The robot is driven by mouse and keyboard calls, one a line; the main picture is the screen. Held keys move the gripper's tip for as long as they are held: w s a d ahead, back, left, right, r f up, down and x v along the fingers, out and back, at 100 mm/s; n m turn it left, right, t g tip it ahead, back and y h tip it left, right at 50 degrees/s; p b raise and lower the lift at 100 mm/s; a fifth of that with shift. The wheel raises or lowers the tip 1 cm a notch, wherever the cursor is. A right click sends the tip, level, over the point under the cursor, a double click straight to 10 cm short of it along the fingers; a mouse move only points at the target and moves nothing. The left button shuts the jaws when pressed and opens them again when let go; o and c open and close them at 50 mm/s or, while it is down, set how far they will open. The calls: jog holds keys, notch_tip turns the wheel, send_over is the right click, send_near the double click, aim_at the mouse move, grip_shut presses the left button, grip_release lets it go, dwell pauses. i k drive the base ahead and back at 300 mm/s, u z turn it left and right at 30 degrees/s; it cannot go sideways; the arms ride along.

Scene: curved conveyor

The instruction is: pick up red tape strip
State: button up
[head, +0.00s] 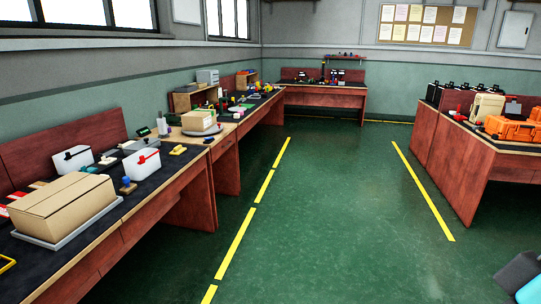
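A small red strip (149,157) lies across the top of a white open box (142,168) on the left bench. It looks like the red tape strip, but it is too small to be sure. Another red and white item (4,211) is at the left picture edge. No fingers of my gripper show in the head view.
A cardboard box (62,207) on a grey tray fills the front of the left bench (150,204). Further benches run along the back. Orange cases (510,128) and a beige case (487,107) stand on the right bench. The green floor (330,220) between yellow lines is clear.

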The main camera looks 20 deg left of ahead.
aim_at(17, 195)
jog(key=u, duration=0.3)
jog(key=i, duration=1.85)
jog(key=u, duration=1.25)
jog(key=i, duration=1.3)
jog(key=u, duration=1.55)
jog(key=i, duration=1.05)
jog(key=u, duration=0.35)
